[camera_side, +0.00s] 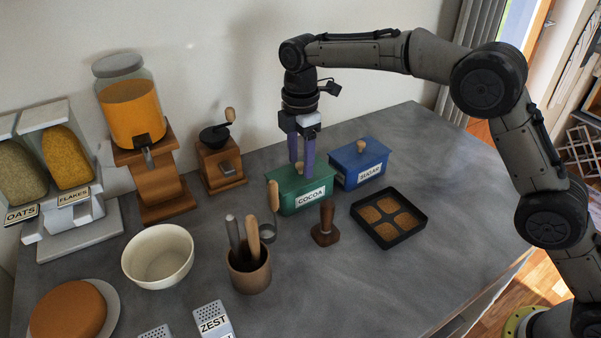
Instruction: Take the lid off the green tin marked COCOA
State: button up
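The green tin marked COCOA (288,203) stands on the counter at the middle of the view. Its green lid (284,183) sits on top, and the lid's pale wooden knob (299,169) is partly hidden by my fingers. My gripper (301,170) points straight down over the lid, its two purple fingers on either side of the knob. I cannot tell whether the fingers press on the knob or stand slightly apart from it.
A blue tin marked SUGAR (361,169) stands close on the right. A wooden-handled sieve (270,215), a tamper (326,227) and a utensil pot (249,274) are in front. A black tray (388,217) lies at the right. The front right counter (400,290) is clear.

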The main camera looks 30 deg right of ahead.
grip_shut()
jog(key=shift+r, duration=0.1)
